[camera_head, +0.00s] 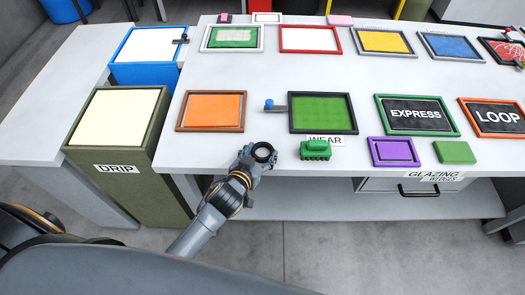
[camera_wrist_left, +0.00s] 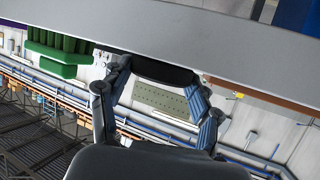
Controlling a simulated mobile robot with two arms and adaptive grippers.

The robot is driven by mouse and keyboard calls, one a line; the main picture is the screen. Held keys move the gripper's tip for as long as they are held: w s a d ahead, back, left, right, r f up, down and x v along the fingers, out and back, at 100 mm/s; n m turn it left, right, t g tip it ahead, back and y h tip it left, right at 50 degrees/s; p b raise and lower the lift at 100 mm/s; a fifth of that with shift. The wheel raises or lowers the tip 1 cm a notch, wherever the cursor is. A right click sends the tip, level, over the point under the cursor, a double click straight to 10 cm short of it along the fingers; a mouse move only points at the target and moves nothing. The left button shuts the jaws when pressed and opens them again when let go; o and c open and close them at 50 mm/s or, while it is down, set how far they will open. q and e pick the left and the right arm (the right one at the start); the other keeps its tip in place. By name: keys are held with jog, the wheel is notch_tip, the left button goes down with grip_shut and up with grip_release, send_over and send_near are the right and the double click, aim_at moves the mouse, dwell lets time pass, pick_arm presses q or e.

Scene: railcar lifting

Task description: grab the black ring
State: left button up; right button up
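The black ring (camera_head: 263,144) shows in the head view at the front edge of the grey table (camera_head: 330,70), between my left gripper's fingers. In the left wrist view the ring (camera_wrist_left: 160,71) is seen edge-on as a dark band, with a fingertip at each end. My left gripper (camera_head: 259,156) seems shut on the ring, with its fingers spread to the ring's width. Whether the ring touches the table cannot be told. My right gripper is not in view.
A green brush-like block (camera_head: 315,150) lies just right of the ring, by the WEAR label. A green framed panel (camera_head: 321,112) and an orange one (camera_head: 211,110) lie behind. The olive DRIP bin (camera_head: 117,168) stands left. Bare floor shows in front of the table.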

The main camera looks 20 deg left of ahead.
pick_arm(q)
jog(key=c, duration=0.5)
jog(key=shift+o, duration=0.2)
